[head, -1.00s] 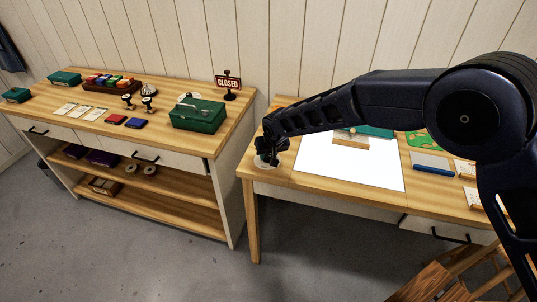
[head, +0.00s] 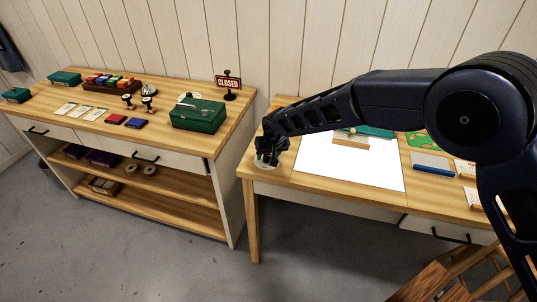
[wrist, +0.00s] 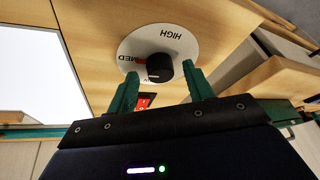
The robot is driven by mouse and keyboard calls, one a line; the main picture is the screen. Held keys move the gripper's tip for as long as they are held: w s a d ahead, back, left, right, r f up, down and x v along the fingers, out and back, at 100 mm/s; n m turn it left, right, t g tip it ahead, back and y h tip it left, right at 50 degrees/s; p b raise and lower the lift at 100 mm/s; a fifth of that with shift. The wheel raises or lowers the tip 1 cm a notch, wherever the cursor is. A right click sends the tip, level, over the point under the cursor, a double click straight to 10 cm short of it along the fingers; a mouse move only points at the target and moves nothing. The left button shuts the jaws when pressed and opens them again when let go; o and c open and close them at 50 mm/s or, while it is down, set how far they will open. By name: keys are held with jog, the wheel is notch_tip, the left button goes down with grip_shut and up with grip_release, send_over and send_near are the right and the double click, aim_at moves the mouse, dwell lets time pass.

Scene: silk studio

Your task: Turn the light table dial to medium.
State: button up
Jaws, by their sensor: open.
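The light table dial is a black knob (wrist: 159,68) on a round white plate (wrist: 128,47) lettered HIGH and MED, with a third label mostly hidden. A red mark sits between the knob and MED. A small pale line shows on the knob's lower left face. My gripper (wrist: 162,80) is open, its two green fingers on either side of the knob; I cannot tell whether either touches it. In the head view my gripper (head: 268,155) is over the dial plate at the table's left front corner. The lit white panel (head: 345,165) lies to its right.
A wooden block and green item stand at the panel's back edge. A blue-edged tool (head: 433,168) lies to the right. A shelf unit with a green box (head: 198,116) and a CLOSED sign (head: 228,84) stands left, across a narrow gap. A wooden chair (head: 465,275) is at front right.

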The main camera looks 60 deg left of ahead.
jog(key=v, duration=1)
jog(key=shift+r, duration=0.3)
jog(key=shift+d, duration=0.1)
